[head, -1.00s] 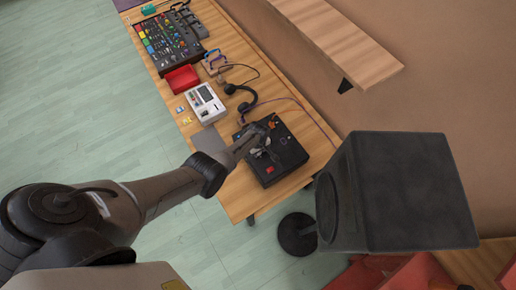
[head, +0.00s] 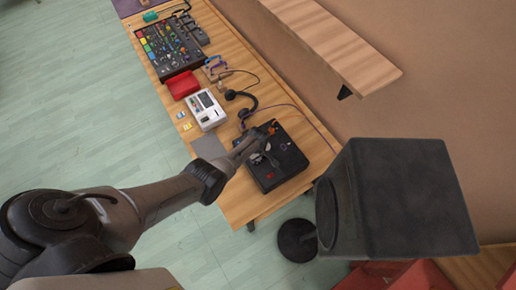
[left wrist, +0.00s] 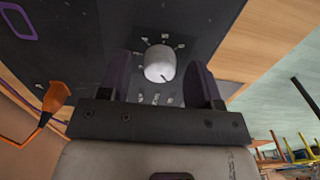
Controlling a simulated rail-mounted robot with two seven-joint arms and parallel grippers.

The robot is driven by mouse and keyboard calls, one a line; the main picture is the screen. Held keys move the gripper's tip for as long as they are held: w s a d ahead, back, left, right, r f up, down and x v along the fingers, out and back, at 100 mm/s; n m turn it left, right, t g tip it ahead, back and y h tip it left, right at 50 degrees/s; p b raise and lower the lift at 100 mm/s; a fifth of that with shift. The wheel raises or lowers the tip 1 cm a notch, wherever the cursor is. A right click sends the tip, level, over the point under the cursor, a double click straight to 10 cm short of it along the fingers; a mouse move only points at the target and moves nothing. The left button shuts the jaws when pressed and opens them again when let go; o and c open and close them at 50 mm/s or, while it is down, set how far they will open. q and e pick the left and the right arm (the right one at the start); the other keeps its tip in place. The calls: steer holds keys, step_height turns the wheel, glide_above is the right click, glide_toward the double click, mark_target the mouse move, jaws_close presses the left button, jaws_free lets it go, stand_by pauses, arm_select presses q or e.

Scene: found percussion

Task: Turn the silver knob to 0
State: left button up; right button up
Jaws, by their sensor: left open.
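The silver knob (left wrist: 160,63) stands on the face of a black box (left wrist: 200,18), with small white marks around it and a dark pointer line on its top. My left gripper (left wrist: 163,80) is open, with one finger on each side of the knob; I cannot tell whether either finger touches it. In the head view my left gripper (head: 264,150) is over the black box (head: 289,166) and hides the knob from clear sight. My right gripper is not in view.
An orange plug with a cable (left wrist: 55,98) is in the box. On the wooden table (head: 236,207) are a white device (head: 206,110), a red tray (head: 183,84), headphones (head: 240,97) and a mixer (head: 166,44). A large black speaker (head: 405,195) stands at right.

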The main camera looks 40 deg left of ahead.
arm_select(q)
step_height(320, 180, up, 13)
steer(key=p, duration=0.3)
steer(key=shift+p, duration=0.35)
steer(key=shift+r, duration=0.1)
stand_by(0.3)
